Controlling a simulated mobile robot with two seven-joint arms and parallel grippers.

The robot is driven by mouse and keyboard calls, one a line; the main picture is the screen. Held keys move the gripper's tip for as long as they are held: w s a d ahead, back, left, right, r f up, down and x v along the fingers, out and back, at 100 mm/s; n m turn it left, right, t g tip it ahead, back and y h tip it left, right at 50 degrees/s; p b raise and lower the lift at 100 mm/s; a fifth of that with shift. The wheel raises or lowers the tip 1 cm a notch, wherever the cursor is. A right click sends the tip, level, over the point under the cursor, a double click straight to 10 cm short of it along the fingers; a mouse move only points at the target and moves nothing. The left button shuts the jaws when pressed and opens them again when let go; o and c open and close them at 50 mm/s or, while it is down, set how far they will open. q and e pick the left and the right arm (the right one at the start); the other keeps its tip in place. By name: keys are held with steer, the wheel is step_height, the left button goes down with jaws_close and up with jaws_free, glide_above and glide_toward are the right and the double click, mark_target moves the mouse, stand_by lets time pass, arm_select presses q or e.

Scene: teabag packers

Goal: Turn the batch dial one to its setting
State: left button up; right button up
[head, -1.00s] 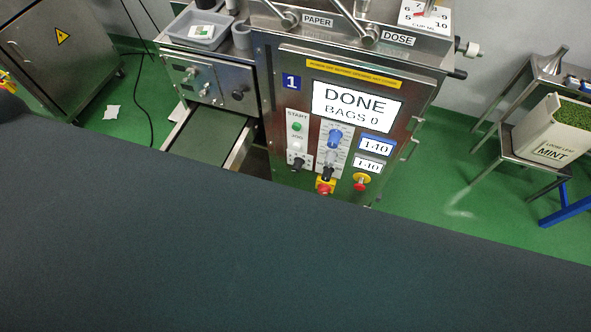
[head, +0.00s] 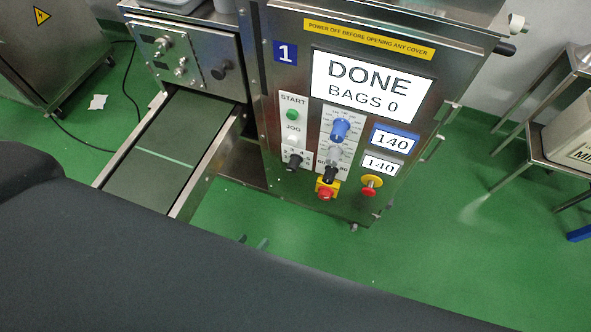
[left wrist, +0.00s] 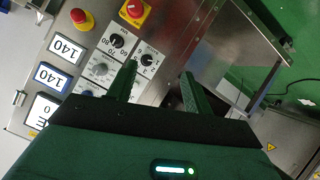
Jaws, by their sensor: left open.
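Machine 1's front panel (head: 270,130) carries several knobs. A small black knob (head: 293,161) with a numbered scale sits below the START and JOG buttons; I take it for the batch dial, but its label is not readable. It also shows in the left wrist view (left wrist: 148,60). To its right are a blue knob (head: 340,130), a grey knob (head: 335,152) and another black knob (head: 330,174). My left gripper (head: 253,241) shows only as fingertips above my dark arm. In the left wrist view my left gripper (left wrist: 158,70) is open and empty, facing the panel, apparently short of the knob. My right gripper is out of view.
The screen (head: 372,88) reads DONE, BAGS 0; both small displays read 140. A red stop button (head: 371,185) and a red-yellow switch (head: 326,190) sit low on the panel. A conveyor (head: 150,160) juts out at left. A metal stand (head: 560,150) is at right.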

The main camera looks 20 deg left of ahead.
arm_select(q)
steer(key=w+d+f+n+t+b, duration=0.1)
steer(key=w+f+n+t+b, duration=0.25)
steer(key=w+b, duration=0.55)
steer(key=n+t+y+b, duration=0.1)
steer(key=n+t+b, duration=0.1)
steer(key=b, duration=0.1)
glide_toward(291, 171)
steer(key=w, duration=0.3)
steer(key=shift+w+d+r, duration=0.15)
steer(key=shift+d, duration=0.1)
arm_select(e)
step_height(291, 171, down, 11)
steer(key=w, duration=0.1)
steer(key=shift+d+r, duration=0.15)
arm_select(q)
steer(key=shift+w, duration=0.1)
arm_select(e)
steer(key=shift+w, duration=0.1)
arm_select(q)
steer(key=w+b, duration=0.1)
steer(key=w, duration=0.5)
steer(key=shift+w+d, duration=0.1)
steer(key=shift+w, duration=0.65)
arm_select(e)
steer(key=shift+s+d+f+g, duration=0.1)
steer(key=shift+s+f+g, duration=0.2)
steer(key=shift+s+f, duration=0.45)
